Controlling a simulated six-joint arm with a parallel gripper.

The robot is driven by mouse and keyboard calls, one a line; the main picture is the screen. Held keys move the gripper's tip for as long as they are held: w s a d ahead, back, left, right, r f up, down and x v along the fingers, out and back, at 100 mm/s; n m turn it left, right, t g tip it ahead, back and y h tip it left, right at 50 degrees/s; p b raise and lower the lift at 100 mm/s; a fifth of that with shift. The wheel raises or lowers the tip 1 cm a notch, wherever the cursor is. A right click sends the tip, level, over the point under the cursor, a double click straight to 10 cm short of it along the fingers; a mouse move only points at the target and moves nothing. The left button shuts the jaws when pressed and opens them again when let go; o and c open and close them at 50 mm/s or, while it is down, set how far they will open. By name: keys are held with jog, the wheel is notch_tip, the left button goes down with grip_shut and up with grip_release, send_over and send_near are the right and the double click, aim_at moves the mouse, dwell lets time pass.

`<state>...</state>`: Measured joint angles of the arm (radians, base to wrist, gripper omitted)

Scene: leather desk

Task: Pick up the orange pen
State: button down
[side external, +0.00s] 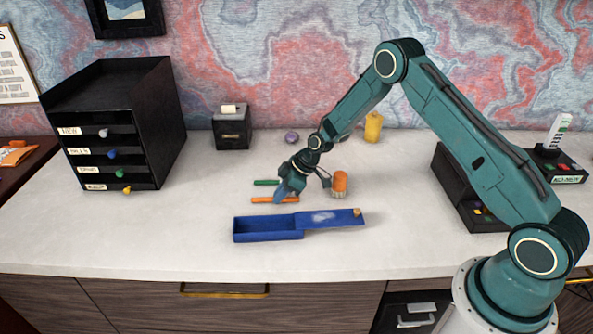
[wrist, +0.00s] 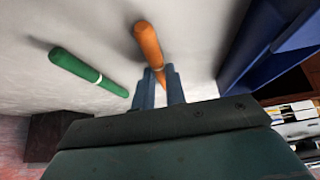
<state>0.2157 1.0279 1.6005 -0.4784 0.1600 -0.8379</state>
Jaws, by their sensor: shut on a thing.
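The orange pen (side external: 274,200) lies on the white desktop behind the blue box. In the wrist view the orange pen (wrist: 149,42) runs down between my two fingertips. My gripper (side external: 287,193) is low at the desktop, at the pen's right part. In the wrist view my gripper (wrist: 160,87) is shut on the pen, with one finger on each side. The pen looks to be at or very near the desk surface; I cannot tell any gap. The gripped end is partly hidden by the fingers.
A green pen (side external: 266,182) lies just behind the orange one; it also shows in the wrist view (wrist: 80,68). A blue box (side external: 268,235) with a slid-out lid (side external: 340,216) is in front. An orange cylindrical object (side external: 340,181) stands close right.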

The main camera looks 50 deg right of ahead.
jog(key=shift+r, duration=0.15)
notch_tip(320, 180, up, 20)
dwell(0.9)
